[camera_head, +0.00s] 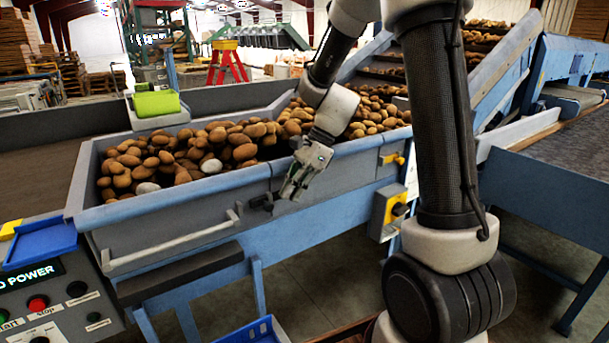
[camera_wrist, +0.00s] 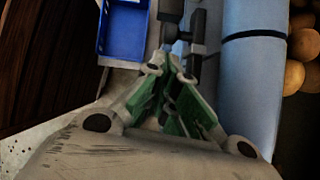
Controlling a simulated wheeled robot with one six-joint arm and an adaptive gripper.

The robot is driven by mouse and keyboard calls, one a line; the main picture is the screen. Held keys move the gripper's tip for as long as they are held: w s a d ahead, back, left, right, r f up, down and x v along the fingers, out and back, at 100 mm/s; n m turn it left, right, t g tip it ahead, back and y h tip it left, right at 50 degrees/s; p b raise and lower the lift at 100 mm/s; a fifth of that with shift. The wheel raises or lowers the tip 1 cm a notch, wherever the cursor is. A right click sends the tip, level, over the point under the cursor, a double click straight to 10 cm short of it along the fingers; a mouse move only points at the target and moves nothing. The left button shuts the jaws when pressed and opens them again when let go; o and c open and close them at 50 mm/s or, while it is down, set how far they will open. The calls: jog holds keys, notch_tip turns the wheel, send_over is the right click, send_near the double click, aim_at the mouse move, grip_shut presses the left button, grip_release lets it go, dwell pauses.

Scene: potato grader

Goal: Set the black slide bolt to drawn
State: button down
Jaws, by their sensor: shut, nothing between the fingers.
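The black slide bolt (camera_head: 262,202) sits on the grey front wall of the potato hopper, just under its blue rim. It also shows in the wrist view (camera_wrist: 197,38) as a dark fitting beside the blue rim, just beyond the fingertips. My gripper (camera_head: 290,190) is right beside the bolt, to its right in the head view. In the wrist view the fingers (camera_wrist: 168,68) come together and hold nothing. Whether the fingertips touch the bolt, and how far the bolt is slid, I cannot tell.
The hopper (camera_head: 150,205) is full of potatoes, with a pale handrail (camera_head: 180,240) on its front left. A yellow switch box (camera_head: 393,212) is to the right. A blue crate (camera_head: 255,332) stands below. The control panel (camera_head: 50,305) is at lower left.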

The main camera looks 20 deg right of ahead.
jog(key=shift+a+f, duration=0.25)
jog(key=shift+a, duration=0.3)
jog(key=shift+a+f, duration=0.25)
jog(key=shift+a, duration=0.25)
jog(key=a, duration=0.2)
jog(key=s+a, duration=0.1)
jog(key=a, duration=0.1)
jog(key=shift+a, duration=0.25)
jog(key=shift+d+r, duration=0.15)
jog(key=shift+d, duration=0.15)
send_near(267, 206)
jog(key=d+r, duration=0.1)
jog(key=d, duration=0.1)
jog(key=d+r, duration=0.2)
jog(key=shift+r, duration=0.15)
